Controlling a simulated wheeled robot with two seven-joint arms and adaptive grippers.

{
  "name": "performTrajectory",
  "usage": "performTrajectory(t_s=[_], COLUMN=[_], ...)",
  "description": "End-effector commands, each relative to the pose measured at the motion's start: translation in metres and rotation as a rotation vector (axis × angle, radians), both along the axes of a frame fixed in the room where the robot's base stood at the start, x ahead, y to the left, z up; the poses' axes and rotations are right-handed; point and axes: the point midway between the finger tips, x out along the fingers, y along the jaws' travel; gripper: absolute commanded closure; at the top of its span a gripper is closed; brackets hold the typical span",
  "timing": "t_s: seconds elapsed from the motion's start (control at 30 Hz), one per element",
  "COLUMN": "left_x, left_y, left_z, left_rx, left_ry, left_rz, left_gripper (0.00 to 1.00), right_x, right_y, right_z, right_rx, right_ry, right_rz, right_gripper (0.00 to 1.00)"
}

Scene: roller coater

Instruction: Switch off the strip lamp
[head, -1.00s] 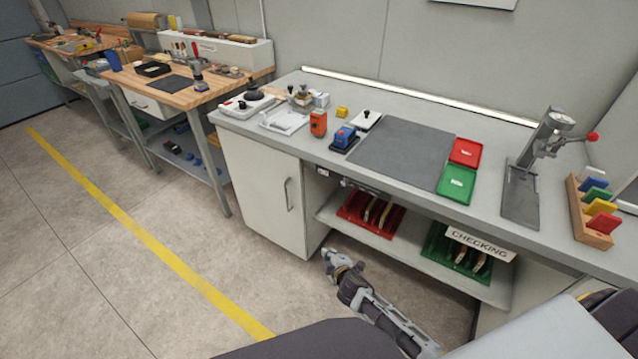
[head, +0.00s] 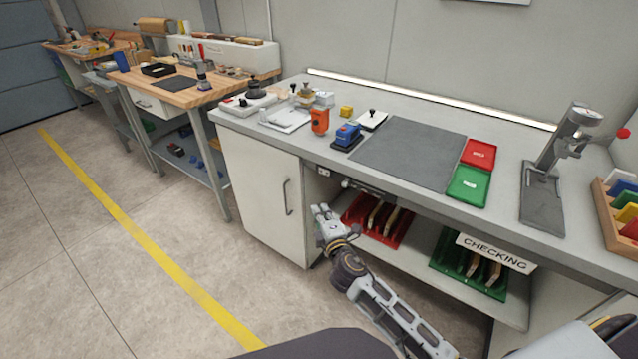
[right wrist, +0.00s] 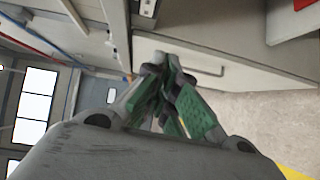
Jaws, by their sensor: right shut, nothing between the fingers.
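The strip lamp (head: 430,98) is a long, bright white bar along the back edge of the grey workbench, and it looks lit. A small pale box (head: 323,173) with dark marks sits under the bench's front edge, right of the cabinet door; I cannot tell whether it is the lamp's switch. My right gripper (head: 320,208) is below that box, in front of the bench, shut and empty. In the right wrist view its closed green-padded fingers (right wrist: 165,62) point toward the bench front. My left gripper is not in view.
A white cabinet door (head: 257,192) stands left of my gripper. A red rack (head: 378,222) and a green rack (head: 467,270) rest on the lower shelf. A dark bar (head: 367,189) hangs under the bench edge. The floor at left is clear.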

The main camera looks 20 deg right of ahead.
Motion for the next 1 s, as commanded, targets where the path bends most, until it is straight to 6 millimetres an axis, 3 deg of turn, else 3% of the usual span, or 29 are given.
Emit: performTrajectory(t_s=[0.3, 1.0], left_x=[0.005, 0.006], left_y=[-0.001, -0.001], left_z=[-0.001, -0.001], left_rx=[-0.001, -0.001], left_ry=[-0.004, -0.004], left_rz=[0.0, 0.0], left_gripper=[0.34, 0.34], right_x=[-0.002, 0.008], right_y=[0.005, 0.005], right_z=[0.026, 0.027], right_rx=[-0.038, -0.038], right_ry=[-0.066, -0.068], right_rz=[0.005, 0.005], right_gripper=[1.0, 1.0])
